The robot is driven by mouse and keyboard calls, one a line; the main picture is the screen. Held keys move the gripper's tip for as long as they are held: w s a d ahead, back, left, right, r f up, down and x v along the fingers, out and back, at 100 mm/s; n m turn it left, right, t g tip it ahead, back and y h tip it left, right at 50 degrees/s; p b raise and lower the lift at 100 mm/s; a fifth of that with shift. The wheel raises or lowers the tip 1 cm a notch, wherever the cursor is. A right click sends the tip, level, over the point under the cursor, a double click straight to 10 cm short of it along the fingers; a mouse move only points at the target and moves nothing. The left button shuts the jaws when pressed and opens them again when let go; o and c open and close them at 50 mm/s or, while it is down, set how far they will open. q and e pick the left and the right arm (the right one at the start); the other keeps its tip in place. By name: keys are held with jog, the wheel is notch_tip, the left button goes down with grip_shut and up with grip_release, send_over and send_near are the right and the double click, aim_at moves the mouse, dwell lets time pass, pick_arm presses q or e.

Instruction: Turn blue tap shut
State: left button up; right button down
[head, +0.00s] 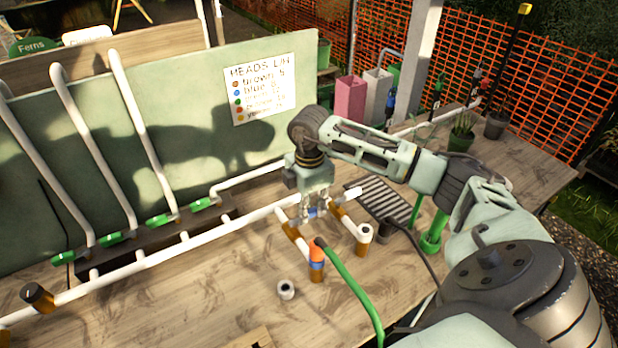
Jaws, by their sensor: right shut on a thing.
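The blue tap (313,213) sits on the white pipework on the wooden bench and is mostly hidden by my gripper; only a small blue part shows, so its handle angle cannot be told. My right gripper (314,207) points down over it, with its fingers shut on the tap. The right arm reaches in from the lower right. My left gripper is not in view.
Several green taps (158,221) line the white pipes at left. A white fitting (286,289) lies on the bench. A green board (170,130) stands behind.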

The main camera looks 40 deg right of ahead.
aim_at(309, 211)
jog(key=c, duration=1.7)
grip_release()
notch_tip(309, 211, up, 12)
jog(key=shift+r, duration=0.1)
